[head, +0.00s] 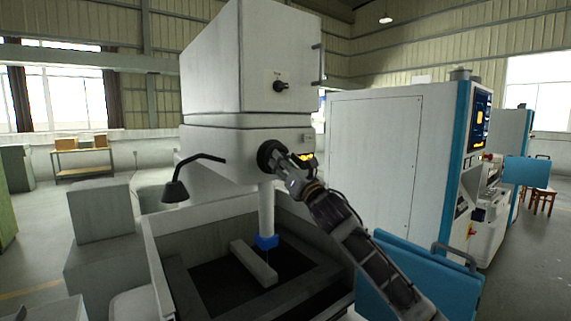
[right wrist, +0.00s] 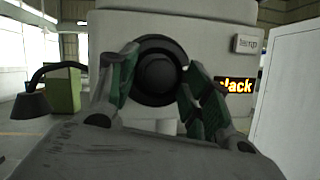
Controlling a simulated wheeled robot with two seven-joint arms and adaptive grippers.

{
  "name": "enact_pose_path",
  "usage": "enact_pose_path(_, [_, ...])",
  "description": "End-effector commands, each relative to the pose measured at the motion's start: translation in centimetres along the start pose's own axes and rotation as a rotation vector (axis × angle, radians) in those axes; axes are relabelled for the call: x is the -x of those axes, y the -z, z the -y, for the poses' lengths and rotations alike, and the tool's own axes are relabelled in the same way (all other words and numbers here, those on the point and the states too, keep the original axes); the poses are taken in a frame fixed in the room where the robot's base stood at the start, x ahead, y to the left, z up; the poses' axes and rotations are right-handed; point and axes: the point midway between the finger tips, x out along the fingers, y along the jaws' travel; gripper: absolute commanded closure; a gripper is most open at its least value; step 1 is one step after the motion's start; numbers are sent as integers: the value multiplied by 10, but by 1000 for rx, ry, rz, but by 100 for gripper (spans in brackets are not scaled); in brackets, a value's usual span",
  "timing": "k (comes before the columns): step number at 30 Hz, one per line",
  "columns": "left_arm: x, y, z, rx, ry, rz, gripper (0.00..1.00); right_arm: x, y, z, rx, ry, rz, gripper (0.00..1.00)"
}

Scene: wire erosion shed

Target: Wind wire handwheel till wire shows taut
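The black round handwheel (head: 270,154) sits on the front of the white machine head; in the right wrist view the wheel (right wrist: 157,72) faces me. My right gripper (head: 296,172) is right in front of it. Its two fingers (right wrist: 160,80) are spread apart, one on each side of the wheel's hub; I cannot tell whether they touch the rim. A small display (right wrist: 238,86) with yellow letters reads "lack", its left end hidden by the right finger. The display (head: 305,157) is partly covered in the head view. My left gripper is out of view.
A smaller black knob (head: 281,86) is on the upper housing. A black lamp (head: 174,190) on a bent arm stands left of the wheel. Below lies an open work tank (head: 160,262) with a pale bar (head: 254,263). A white cabinet (head: 375,165) stands close at right.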

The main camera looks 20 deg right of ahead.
Motion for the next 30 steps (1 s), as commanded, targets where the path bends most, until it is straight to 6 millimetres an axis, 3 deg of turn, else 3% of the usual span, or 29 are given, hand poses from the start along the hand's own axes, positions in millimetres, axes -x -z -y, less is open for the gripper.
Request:
enact_pose_path(1, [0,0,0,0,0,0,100,0,0,0,0,0,0,62])
enact_pose_path(8, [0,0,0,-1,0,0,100,0,0,0,0,0,0,91])
enact_pose_path(20, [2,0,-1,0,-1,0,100,0,0,0,-34,15,-2,91])
enact_pose_path(30, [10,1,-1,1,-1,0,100,0,0,-2,-169,71,-6,91])
